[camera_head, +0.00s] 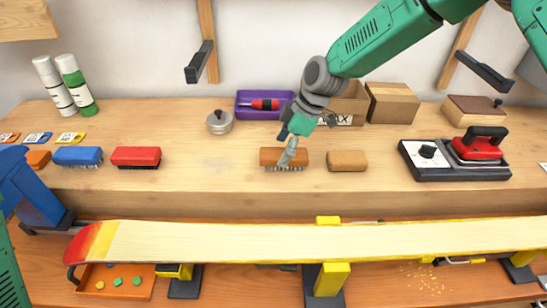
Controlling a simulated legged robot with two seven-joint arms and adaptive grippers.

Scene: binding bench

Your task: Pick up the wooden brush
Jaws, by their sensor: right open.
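The wooden brush (268,157), an orange-brown block with bristles below, stands on the bench shelf near the middle. My right gripper (288,151) comes down over it from the upper right and is open. A grey finger crosses in front of the brush and hides part of its middle. I cannot tell whether the finger touches it. My left gripper is not in view.
A tan block (347,161) sits close to the right of the brush. A purple tray (243,112) with a red-handled tool and a metal lidded pot (219,122) stand behind. A red brush (136,156), a blue brush (78,156) and a red iron (478,145) flank it. A long ski (200,243) lies in front.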

